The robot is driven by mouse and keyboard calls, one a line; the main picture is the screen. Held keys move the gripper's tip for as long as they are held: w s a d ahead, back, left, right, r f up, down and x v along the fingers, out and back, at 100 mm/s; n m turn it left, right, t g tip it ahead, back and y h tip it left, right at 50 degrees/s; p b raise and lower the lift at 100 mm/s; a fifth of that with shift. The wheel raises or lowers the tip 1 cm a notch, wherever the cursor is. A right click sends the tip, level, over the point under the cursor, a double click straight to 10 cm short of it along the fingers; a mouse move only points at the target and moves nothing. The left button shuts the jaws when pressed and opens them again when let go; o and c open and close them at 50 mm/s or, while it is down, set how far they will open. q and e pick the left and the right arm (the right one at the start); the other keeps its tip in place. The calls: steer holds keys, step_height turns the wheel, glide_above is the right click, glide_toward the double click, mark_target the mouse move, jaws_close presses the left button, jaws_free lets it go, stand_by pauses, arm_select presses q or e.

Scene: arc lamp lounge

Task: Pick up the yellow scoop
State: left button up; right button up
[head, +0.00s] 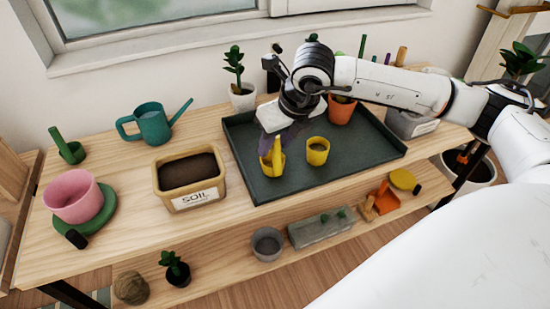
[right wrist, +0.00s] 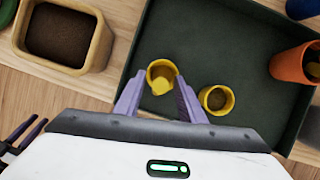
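The yellow scoop (head: 276,166) stands on the dark green tray (head: 232,128), its narrow handle pointing up. In the right wrist view the scoop (right wrist: 161,70) shows from above, between and just beyond my purple fingertips. My right gripper (head: 272,143) is over the scoop, pointing down; its fingers (right wrist: 160,82) are spread, one on each side of it. I cannot tell whether either finger touches it. A second yellow cup (head: 317,151) with brown contents stands just right of the scoop, close to my right finger in the wrist view. My left gripper is not in view.
A soil box (head: 190,198) stands left of the tray. A teal watering can (head: 153,127) and pink pot (head: 73,196) are farther left. A terracotta pot (head: 340,110) is at the tray's back.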

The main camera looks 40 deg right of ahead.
jaws_close()
steer(key=shift+r, duration=0.1)
step_height(320, 180, up, 10)
steer(key=shift+f+b, duration=0.1)
steer(key=shift+b, duration=0.2)
